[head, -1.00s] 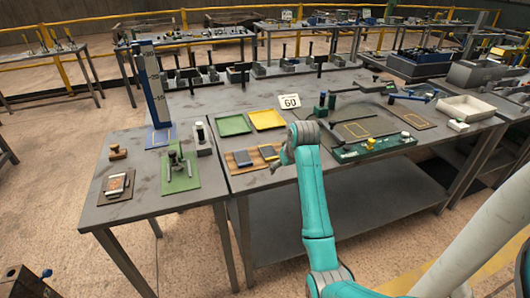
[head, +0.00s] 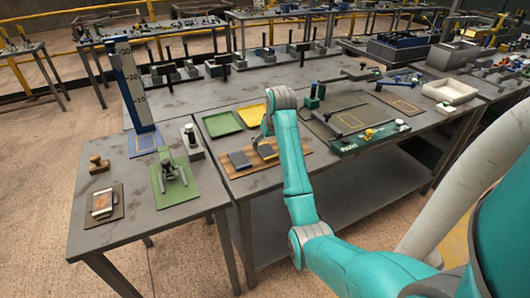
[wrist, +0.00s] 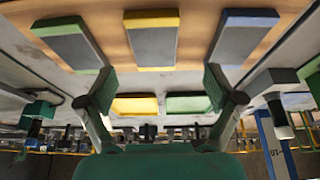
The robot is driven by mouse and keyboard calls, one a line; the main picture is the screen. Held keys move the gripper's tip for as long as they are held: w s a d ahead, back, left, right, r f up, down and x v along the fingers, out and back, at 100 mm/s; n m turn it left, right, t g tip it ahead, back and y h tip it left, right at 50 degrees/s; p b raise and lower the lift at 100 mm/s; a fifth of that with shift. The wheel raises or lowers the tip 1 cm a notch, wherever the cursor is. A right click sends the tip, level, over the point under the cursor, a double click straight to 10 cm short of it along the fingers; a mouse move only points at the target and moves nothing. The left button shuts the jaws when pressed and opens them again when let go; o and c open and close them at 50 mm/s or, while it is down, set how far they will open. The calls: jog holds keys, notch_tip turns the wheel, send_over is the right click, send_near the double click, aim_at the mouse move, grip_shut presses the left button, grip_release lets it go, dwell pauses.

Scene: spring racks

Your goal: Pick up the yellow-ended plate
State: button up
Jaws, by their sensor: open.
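The yellow-ended plate (wrist: 152,42) is a grey block with yellow ends, lying on a wooden board (wrist: 205,35) in the wrist view. A green-ended plate (wrist: 70,42) lies to its left and a blue-ended plate (wrist: 243,36) to its right. My gripper (wrist: 160,80) is open and empty, its fingers spread on either side of the yellow-ended plate's near end, apart from it. In the head view the blue-ended plate (head: 240,160) and the yellow-ended plate (head: 267,151) show on the board; my arm hides the green-ended plate and most of the gripper.
A green tray (head: 222,123) and a yellow tray (head: 252,114) lie behind the board. A green fixture (head: 370,140) with a lever stands to the right. A tall blue gauge (head: 133,88) and a green-based clamp (head: 175,180) stand on the left table.

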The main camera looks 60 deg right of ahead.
aim_at(266, 150)
jog(key=shift+d+x, duration=0.15)
jog(key=shift+x, duration=1.2)
jog(key=shift+d+x, duration=0.2)
jog(key=shift+x, duration=1.15)
jog(key=shift+r, duration=0.15)
grip_shut()
